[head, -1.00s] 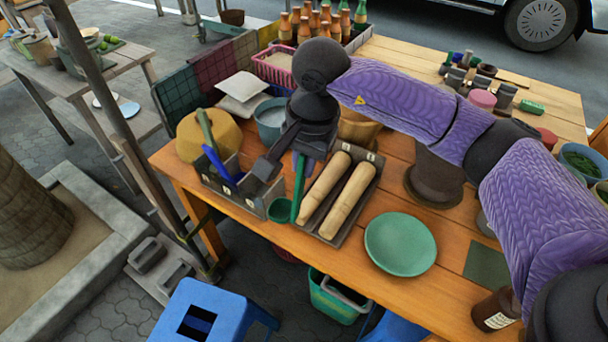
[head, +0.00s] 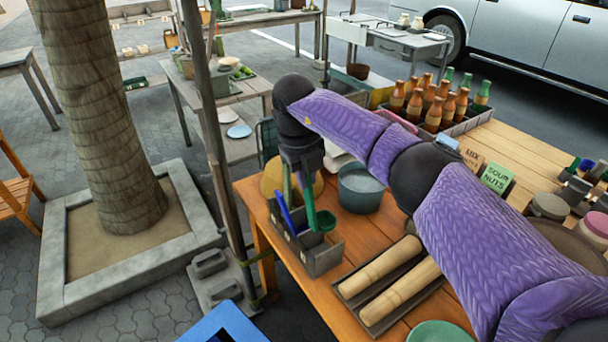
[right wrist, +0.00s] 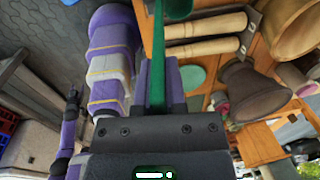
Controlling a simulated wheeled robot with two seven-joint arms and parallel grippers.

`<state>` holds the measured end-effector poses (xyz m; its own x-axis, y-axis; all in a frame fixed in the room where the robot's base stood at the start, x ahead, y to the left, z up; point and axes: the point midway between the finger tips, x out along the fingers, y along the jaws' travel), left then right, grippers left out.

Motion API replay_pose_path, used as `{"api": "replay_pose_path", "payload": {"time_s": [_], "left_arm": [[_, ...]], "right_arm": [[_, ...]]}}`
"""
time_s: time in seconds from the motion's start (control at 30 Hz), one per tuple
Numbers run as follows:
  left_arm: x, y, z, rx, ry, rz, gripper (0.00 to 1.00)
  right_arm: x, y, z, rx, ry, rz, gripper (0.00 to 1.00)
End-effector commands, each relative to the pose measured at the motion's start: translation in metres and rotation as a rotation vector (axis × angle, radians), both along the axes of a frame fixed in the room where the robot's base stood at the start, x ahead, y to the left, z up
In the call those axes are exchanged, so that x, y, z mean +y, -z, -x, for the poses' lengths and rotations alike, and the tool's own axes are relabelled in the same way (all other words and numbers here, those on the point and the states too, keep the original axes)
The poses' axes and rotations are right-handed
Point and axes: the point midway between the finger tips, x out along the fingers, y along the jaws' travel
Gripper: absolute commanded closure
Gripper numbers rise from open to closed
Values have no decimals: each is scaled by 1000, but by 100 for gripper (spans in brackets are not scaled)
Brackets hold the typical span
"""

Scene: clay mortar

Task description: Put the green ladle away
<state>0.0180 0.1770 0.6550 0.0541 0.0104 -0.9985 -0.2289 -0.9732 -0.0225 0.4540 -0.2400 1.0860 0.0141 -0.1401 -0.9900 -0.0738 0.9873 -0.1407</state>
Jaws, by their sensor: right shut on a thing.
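My right gripper (head: 303,172) is shut on the handle of the green ladle (head: 311,208), which hangs upright with its cup low. In the head view the cup overlaps the grey utensil caddy (head: 322,258); I cannot tell whether it is above the caddy, inside it or in front of it. A blue-handled utensil (head: 286,212) stands in the caddy, left of the ladle. In the right wrist view the ladle (right wrist: 157,75) runs out from between the fingers, its cup at the top edge. My left gripper is not seen.
Two rolling pins (head: 385,268) lie in a tray right of the caddy. A blue-grey pot (head: 360,188) stands behind, and a yellow round thing (head: 272,178) is partly hidden. A blue stool (head: 222,325) is below the table's front edge.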

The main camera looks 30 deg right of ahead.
Motion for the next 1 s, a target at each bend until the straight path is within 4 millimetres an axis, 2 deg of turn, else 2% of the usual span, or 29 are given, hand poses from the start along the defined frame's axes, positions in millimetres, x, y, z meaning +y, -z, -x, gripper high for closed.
{"api": "replay_pose_path", "payload": {"time_s": [0.03,0.13,0.6,0.8,1.0], "left_arm": [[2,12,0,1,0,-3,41],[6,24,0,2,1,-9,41],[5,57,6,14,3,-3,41],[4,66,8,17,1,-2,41],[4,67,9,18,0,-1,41]], "right_arm": [[0,14,0,2,-1,0,100],[0,29,0,2,-2,-1,100],[0,91,0,2,-4,-1,100],[0,107,0,1,-4,-1,100],[0,110,0,0,-3,-1,100]]}}
